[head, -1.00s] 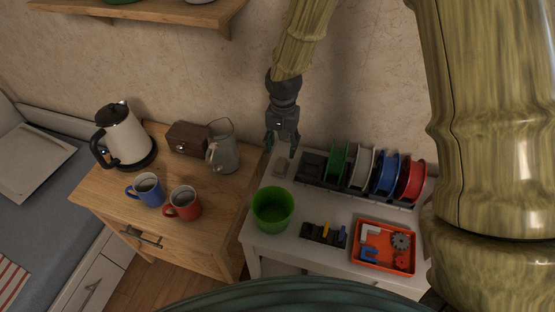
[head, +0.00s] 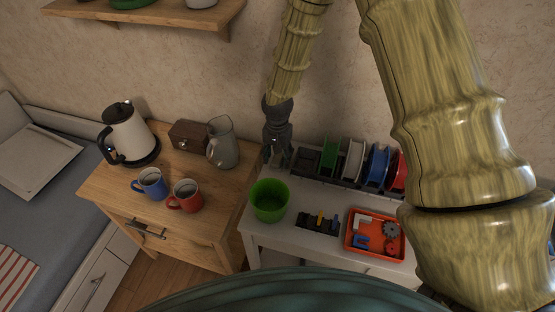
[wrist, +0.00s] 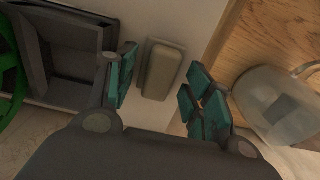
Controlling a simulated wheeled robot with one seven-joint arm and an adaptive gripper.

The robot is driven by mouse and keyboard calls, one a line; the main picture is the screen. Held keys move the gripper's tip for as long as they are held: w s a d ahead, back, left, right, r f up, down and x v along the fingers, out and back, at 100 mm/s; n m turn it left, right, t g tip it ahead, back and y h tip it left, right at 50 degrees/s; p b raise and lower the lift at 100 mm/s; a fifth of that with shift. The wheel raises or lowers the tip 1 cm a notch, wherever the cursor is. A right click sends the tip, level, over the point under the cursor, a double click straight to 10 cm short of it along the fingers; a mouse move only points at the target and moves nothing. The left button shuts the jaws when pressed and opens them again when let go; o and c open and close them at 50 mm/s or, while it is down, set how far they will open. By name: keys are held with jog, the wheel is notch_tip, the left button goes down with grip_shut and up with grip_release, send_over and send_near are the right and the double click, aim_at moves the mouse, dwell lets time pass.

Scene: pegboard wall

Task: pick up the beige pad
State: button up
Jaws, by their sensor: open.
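The beige pad (wrist: 161,70) is a small rounded block lying flat on the white table in the wrist view. It sits between and beyond the teal fingers of my gripper (wrist: 163,92), which are spread apart with nothing held. In the head view my gripper (head: 275,157) points down over the back left corner of the white table and hides most or all of the pad. I cannot tell the exact height of the fingertips above the table.
A dark holder (wrist: 65,50) stands close beside one finger, with spools (head: 352,160) in a row. A glass pitcher (head: 221,145) stands on the wooden cabinet on the other side. A green bucket (head: 269,202) and an orange tray (head: 360,249) stand nearer the front.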

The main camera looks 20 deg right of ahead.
aim_at(277, 158)
jog(key=shift+w+f, duration=0.1)
jog(key=shift+f, duration=0.1)
jog(key=shift+s+r, duration=0.2)
jog(key=shift+s, duration=0.05)
jog(key=shift+c, duration=0.6)
jog(key=shift+w, duration=0.1)
jog(key=c, duration=0.9)
notch_tip(277, 158, up, 10)
jog(key=b, duration=0.2)
